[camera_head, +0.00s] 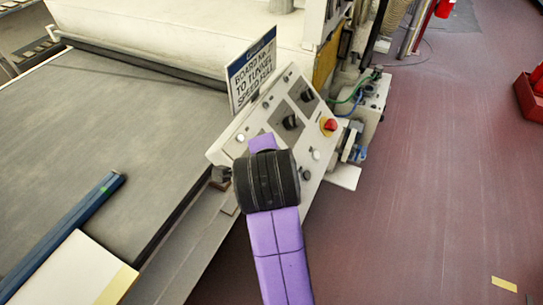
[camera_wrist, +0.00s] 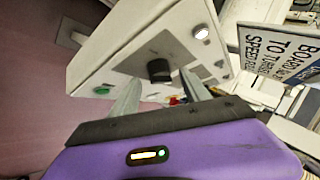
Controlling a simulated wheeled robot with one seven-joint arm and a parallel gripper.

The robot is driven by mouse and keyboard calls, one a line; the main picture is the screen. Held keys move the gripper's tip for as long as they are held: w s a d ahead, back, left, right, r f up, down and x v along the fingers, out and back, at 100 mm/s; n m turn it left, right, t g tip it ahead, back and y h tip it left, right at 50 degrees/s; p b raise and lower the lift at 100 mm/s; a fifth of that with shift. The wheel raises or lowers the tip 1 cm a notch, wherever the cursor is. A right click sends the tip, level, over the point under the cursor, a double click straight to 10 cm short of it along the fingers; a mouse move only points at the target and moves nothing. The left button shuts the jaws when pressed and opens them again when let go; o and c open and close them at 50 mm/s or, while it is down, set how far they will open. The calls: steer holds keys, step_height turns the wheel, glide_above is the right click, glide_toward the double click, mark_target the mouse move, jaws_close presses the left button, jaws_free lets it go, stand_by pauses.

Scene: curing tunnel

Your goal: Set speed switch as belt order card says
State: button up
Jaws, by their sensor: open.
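The belt order card may be the sign (camera_head: 252,70) standing behind the panel; its readable words include "BOARD", "TO TUNNEL" and "SPEED", and the rest is too small to read. The sloped control panel (camera_head: 231,142) carries black rotary knobs, one at the upper end (camera_head: 307,95) and one lower (camera_head: 291,122). In the wrist view, a black knob (camera_wrist: 158,70) stands on the panel just beyond my gripper (camera_wrist: 161,80), roughly between its two open, empty fingers. Its labels and setting are unreadable. In the head view my purple and black hand hides part of the panel.
A white button (camera_wrist: 202,33) and a green button (camera_wrist: 102,90) flank the knob in the wrist view. A wide grey belt (camera_head: 90,130) lies left; open floor (camera_head: 430,200) lies right.

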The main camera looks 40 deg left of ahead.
steer(key=v, duration=0.6)
steer(key=shift+b, duration=0.45)
steer(key=shift+s+d, duration=0.1)
step_height(320, 180, up, 7)
steer(key=w+a+n+t+y, duration=0.2)
steer(key=a+n+t+y, duration=0.1)
steer(key=n+y, duration=0.15)
steer(key=s+d+f+n+t+b, duration=0.15)
steer(key=d+f, duration=0.25)
steer(key=d, duration=0.5)
steer(key=s+d+f+n+t+h, duration=0.1)
steer(key=s+d+f+n+t, duration=0.15)
steer(key=d, duration=0.55)
steer(key=s+d+f+n+t+b, duration=0.15)
steer(key=d+f, duration=0.25)
steer(key=d, duration=0.5)
steer(key=s+d+f+m+h+b, duration=0.1)
steer(key=s+d+f+h, duration=0.3)
steer(key=s+d, duration=0.6)
steer(key=s+d+f+m+h+b, duration=0.2)
steer(key=s+d+f+h, duration=0.3)
steer(key=s+d, duration=0.6)
steer(key=shift+f+m+g, duration=0.3)
steer(key=shift+f+g, duration=0.05)
steer(key=shift+f, duration=0.35)
